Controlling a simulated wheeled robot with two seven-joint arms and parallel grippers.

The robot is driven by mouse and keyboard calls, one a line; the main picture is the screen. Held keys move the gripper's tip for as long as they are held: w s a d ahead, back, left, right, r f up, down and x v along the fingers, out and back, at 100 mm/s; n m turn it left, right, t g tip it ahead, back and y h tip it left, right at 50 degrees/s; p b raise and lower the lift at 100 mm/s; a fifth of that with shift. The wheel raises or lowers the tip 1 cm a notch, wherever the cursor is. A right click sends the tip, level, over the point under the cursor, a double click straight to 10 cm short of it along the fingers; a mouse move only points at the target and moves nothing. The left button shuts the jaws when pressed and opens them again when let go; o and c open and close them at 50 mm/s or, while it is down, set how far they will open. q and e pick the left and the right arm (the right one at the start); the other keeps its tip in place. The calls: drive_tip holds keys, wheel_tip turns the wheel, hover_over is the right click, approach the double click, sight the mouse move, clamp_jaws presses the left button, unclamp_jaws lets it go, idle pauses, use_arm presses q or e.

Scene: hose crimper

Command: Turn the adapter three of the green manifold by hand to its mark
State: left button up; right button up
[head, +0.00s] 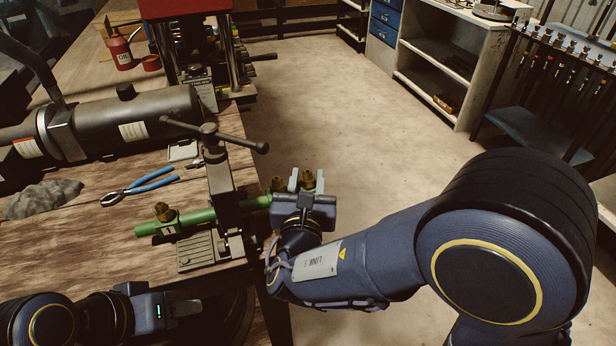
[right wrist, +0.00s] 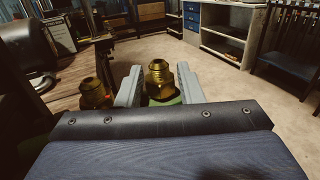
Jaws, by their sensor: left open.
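The green manifold (head: 200,216) is a green bar clamped in a vise (head: 222,190) at the table's edge; its right end sticks out past the edge. One brass adapter (head: 163,212) stands on its left part. Another brass adapter (head: 279,185) is right of the vise, also in the right wrist view (right wrist: 93,94). The end adapter (head: 308,180) stands upright between the fingers of my right gripper (head: 307,181). In the right wrist view this adapter (right wrist: 160,80) shows narrow gaps to both fingers. My left gripper (head: 188,304) is open and empty, low at the left. I cannot make out the mark.
The vise handle (head: 215,134) rises left of my right gripper. Blue-handled pliers (head: 140,187), a grey rag (head: 42,198) and a dark cylindrical machine (head: 120,125) are on the wooden table. Open floor (head: 350,120) lies beyond, with shelves at the back right.

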drive_tip(key=shift+w, duration=0.15)
drive_tip(key=c, duration=0.7)
